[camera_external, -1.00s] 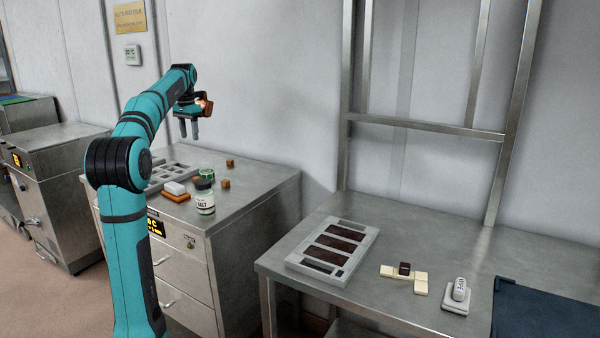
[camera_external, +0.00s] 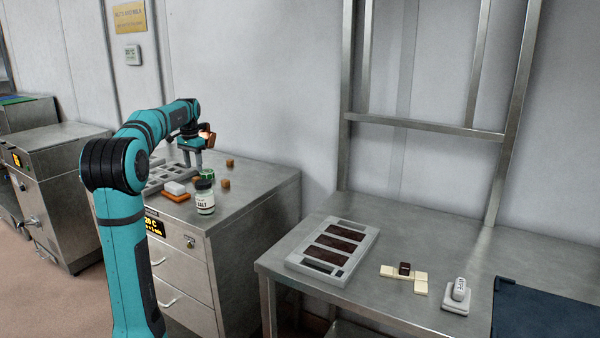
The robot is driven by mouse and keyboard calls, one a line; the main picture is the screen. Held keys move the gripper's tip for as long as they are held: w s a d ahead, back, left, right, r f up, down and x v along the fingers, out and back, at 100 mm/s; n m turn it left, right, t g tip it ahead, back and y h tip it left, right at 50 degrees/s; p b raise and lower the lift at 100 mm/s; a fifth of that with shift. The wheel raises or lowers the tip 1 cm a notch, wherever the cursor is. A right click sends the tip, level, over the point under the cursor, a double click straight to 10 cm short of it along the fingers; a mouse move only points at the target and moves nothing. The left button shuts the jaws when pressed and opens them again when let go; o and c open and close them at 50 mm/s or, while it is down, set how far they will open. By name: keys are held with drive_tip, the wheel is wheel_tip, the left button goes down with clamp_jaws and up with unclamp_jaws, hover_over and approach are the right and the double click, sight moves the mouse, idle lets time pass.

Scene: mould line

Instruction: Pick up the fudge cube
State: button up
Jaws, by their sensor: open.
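Two small tan-brown cubes stand on the left steel cabinet top: one at the back (camera_external: 230,163) and one nearer the salt jar (camera_external: 225,183). Either could be the fudge cube; no label shows. My gripper (camera_external: 192,165) points down above the cabinet top, to the left of both cubes. Its two fingers are apart with nothing seen between them. It appears just behind the green-lidded jar, and its exact height over the surface is hard to tell.
A salt jar (camera_external: 205,198), a green-topped container (camera_external: 207,174), a white block (camera_external: 175,188) on an orange piece (camera_external: 177,198) and a grey mould (camera_external: 160,183) crowd the cabinet top. The right table holds a filled mould (camera_external: 361,235) and a dark cube (camera_external: 405,268) among cream pieces.

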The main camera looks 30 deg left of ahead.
sight(196, 177)
wheel_tip(196, 177, down, 5)
drive_tip(key=shift+w+d+r, duration=0.1)
drive_tip(key=shift+w+d, duration=0.05)
clamp_jaws()
drive_tip(key=shift+r, duration=0.15)
wheel_tip(196, 177, up, 18)
idle(0.7)
